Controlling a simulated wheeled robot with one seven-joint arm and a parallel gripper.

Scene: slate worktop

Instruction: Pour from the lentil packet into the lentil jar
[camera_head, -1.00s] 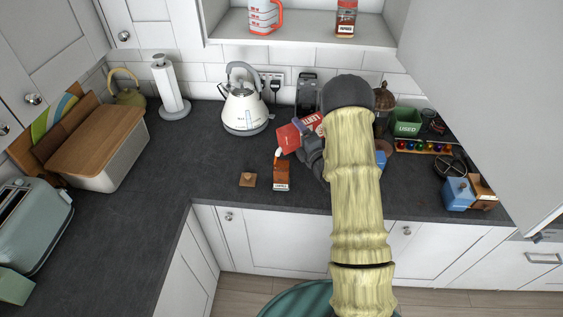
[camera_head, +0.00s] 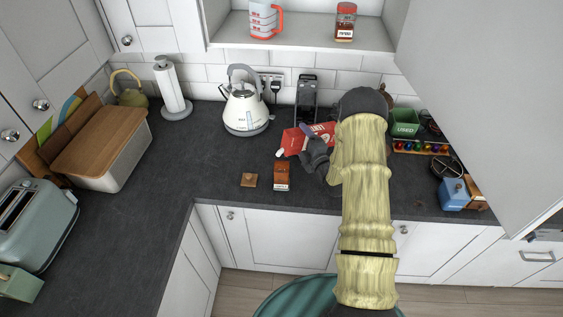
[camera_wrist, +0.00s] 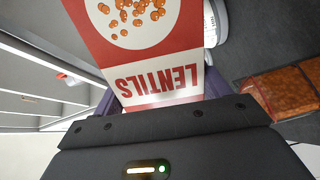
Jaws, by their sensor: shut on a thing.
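The red and white lentil packet (camera_head: 305,137) is held nearly level above the worktop, its spout end to the left. In the wrist view its printed face (camera_wrist: 150,65) reads LENTILS. My gripper (camera_head: 315,150) is shut on the packet; its dark purple fingers (camera_wrist: 160,96) press it from both sides in the wrist view. The lentil jar (camera_head: 282,172) stands upright and open below and in front of the packet's spout end, with orange-brown contents and a white label. Its side also shows at the right of the wrist view (camera_wrist: 288,92). No stream is visible between packet and jar.
A wooden lid with a knob (camera_head: 249,180) lies left of the jar. A white kettle (camera_head: 245,110) stands behind. A green USED bin (camera_head: 405,123), colored balls on a rack (camera_head: 420,147) and a blue box (camera_head: 454,194) are at right.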

